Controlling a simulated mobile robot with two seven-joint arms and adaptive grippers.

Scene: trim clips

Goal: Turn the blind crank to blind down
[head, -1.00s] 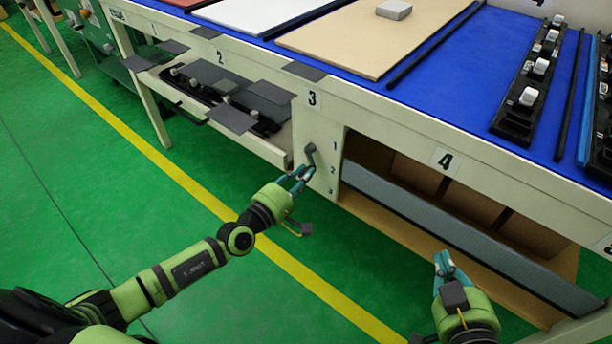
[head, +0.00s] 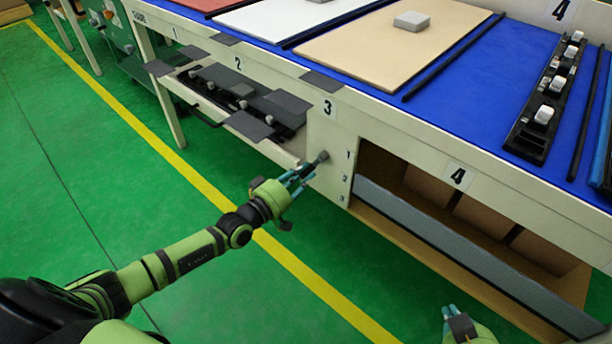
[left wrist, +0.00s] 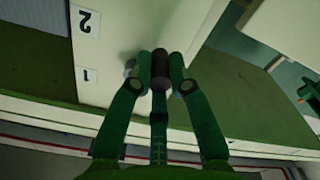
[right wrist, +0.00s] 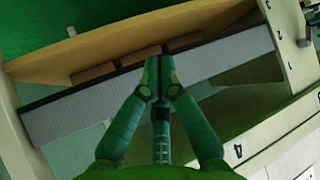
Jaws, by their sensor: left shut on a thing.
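The blind crank (head: 322,156) is a small dark handle on the cream front panel, left of the labels 1, 2 and 3. My left gripper (head: 302,174) is shut on its dark knob; in the left wrist view the knob (left wrist: 160,64) sits between the fingertips. The grey ribbed blind (head: 470,258) crosses the lower part of the bay under label 4, with an open gap above it. It also shows in the right wrist view (right wrist: 70,113). My right gripper (head: 449,312) is empty, fingertips together, low in front of the bay.
The blue tabletop (head: 450,75) above carries boards and a black rail with white clips (head: 545,110). A tray with grey plates (head: 250,105) juts out left of the crank panel. The green floor (head: 150,220) in front is clear.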

